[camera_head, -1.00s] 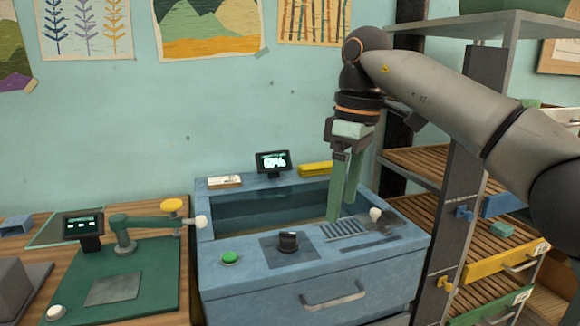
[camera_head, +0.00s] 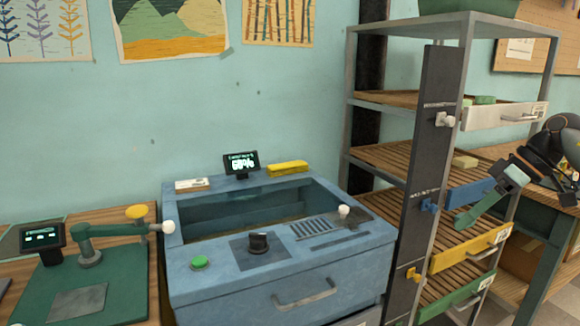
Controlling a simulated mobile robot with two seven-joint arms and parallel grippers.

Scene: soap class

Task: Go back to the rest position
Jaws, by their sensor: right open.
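My right gripper (camera_head: 470,218) is at the right of the head view, with green fingers pointing down and to the left. It is open, and I see nothing between its fingers. It is in front of the shelf rack, near the blue drawer (camera_head: 468,194). Its wrist and part of the arm show at the right edge. My left gripper is not in view.
A blue basin unit (camera_head: 285,297) with a green button and black knob stands in the middle. A green press (camera_head: 115,285) is at left. The slatted shelf rack (camera_head: 385,156) with coloured drawers stands right, close to my right gripper.

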